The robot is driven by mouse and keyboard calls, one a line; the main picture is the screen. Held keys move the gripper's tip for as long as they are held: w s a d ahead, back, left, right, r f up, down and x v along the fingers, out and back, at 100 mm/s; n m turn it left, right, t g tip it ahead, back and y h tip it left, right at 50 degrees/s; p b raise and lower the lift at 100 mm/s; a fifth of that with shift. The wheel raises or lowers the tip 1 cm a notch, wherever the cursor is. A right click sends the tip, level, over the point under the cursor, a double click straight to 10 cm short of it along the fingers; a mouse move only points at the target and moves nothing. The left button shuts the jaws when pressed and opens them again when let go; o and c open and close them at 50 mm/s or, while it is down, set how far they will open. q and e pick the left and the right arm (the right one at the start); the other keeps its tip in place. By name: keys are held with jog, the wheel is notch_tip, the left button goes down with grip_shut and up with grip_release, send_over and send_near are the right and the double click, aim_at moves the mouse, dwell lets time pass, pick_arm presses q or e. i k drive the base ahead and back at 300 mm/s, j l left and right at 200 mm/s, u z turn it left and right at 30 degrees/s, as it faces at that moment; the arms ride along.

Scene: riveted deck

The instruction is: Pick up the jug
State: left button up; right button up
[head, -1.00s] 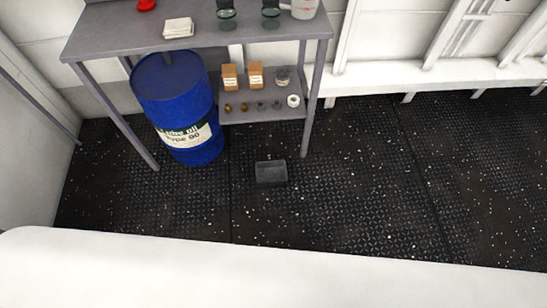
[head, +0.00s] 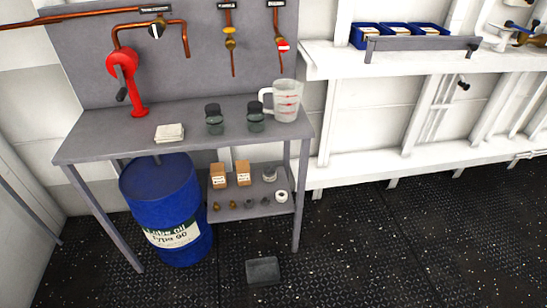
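The jug (head: 287,101) is a clear, whitish measuring jug with red markings. It stands upright at the right end of the grey workbench top (head: 190,145), with its handle toward the left. Two dark-lidded glass jars stand just left of it: the nearer-to-jug jar (head: 256,116) and another jar (head: 214,120). Neither of my grippers shows in the head view.
A red hand pump (head: 124,80) and a folded white cloth (head: 170,133) are on the bench. Below are a blue oil drum (head: 166,210) and a lower shelf (head: 250,208) with small boxes. A dark block (head: 263,271) lies on the floor. Floor to the right is clear.

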aim_at(287, 92)
jog(key=i+l+u, duration=0.35)
jog(key=i+l, duration=0.3)
jog(key=i+l+u, duration=0.35)
jog(key=i+l, duration=0.25)
jog(key=l, duration=0.2)
